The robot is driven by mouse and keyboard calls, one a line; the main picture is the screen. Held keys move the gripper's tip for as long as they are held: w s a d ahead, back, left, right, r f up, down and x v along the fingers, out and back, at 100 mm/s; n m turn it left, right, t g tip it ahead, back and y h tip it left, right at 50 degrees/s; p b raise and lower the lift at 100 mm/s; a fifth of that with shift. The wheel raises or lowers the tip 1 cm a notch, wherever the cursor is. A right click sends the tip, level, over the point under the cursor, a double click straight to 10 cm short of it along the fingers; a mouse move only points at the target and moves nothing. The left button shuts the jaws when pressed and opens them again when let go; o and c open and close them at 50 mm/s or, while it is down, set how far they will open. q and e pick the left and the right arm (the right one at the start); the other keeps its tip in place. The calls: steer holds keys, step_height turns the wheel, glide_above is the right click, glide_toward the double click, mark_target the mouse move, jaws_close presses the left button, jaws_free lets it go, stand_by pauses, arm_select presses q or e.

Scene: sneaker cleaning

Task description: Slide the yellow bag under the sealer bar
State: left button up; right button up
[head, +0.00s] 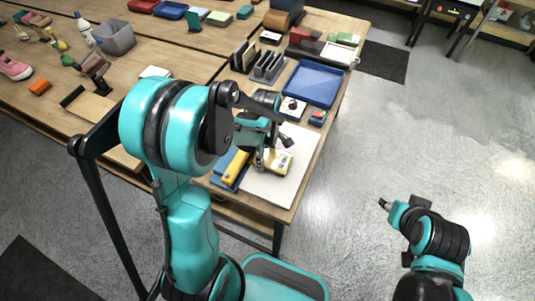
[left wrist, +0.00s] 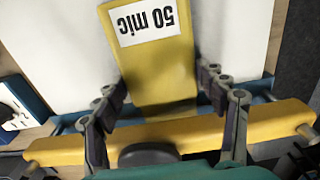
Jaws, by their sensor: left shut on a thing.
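The yellow bag (head: 279,163) has a white "50 mic" label and lies over a white sheet (head: 284,184). My left gripper (left wrist: 162,92) is shut on the bag, with one finger on each side, in the left wrist view. The yellow sealer bar (head: 235,167) is beside the bag in the head view and crosses the lower part of the left wrist view (left wrist: 268,124). The bag's near end meets the bar's edge there; whether any of it is beneath the bar is hidden. The blue sealer base (head: 220,169) is partly covered. My right gripper (head: 384,204) is over the floor, away from the table.
A blue tray (head: 314,82) lies at the table's far right, with a small white device (head: 292,107) nearer. A grey rack (head: 268,66) stands behind my left gripper. The table's right edge is close to the white sheet. The floor at right is clear.

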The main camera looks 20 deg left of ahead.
stand_by(0.4)
arm_select(q)
steer(key=o, duration=1.2)
steer(key=shift+o, duration=0.2)
steer(key=shift+r, duration=0.1)
step_height(320, 180, up, 12)
steer(key=s+d+r+m+t, duration=0.2)
steer(key=s+m+t, duration=0.5)
steer(key=m, duration=1)
steer(key=s+d, duration=0.1)
steer(key=s, duration=0.2)
steer(key=shift+s+r+m, duration=0.25)
steer(key=shift+r+m, duration=0.05)
steer(key=shift+r, duration=0.1)
